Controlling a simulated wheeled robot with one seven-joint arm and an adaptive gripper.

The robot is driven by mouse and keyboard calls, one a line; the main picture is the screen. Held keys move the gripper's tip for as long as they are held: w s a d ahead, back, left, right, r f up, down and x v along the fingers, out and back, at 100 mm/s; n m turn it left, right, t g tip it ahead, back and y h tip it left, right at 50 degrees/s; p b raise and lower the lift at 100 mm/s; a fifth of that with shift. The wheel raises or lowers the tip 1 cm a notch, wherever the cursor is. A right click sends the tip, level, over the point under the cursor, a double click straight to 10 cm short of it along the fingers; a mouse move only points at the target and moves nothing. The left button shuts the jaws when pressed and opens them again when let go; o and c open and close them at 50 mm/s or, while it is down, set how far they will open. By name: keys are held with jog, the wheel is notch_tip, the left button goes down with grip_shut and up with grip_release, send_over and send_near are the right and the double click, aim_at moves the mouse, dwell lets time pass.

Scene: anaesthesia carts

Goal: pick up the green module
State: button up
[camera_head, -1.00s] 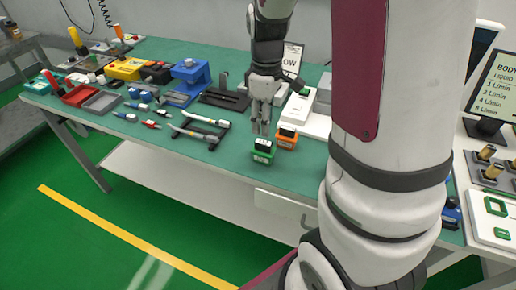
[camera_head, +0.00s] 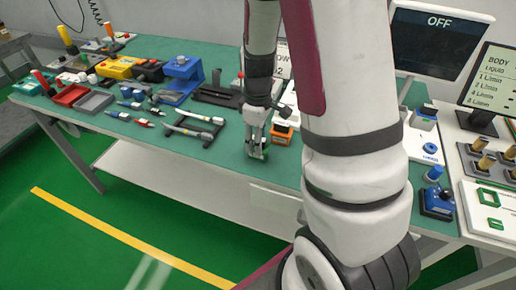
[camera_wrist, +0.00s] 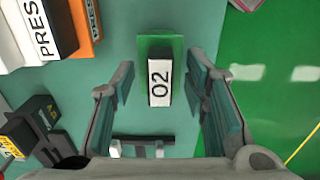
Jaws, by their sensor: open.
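The green module (camera_wrist: 160,44), with a white "02" label on its dark block, sits on the teal worktop near its front edge. In the wrist view it lies between and a little beyond the open fingers of my gripper (camera_wrist: 162,98), with a gap on each side. In the head view my gripper (camera_head: 257,150) points down over the module, hiding most of it. Only a little green (camera_head: 264,153) shows by the fingertips. I cannot tell the exact height of the fingertips.
An orange module (camera_head: 282,132) stands close by, to the right and behind; it also shows in the wrist view (camera_wrist: 84,20). A rack with syringes (camera_head: 195,126) lies to the left. The worktop's front edge drops to the green floor (camera_wrist: 262,110).

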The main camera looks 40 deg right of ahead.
grip_shut()
jog(key=shift+r, duration=0.1)
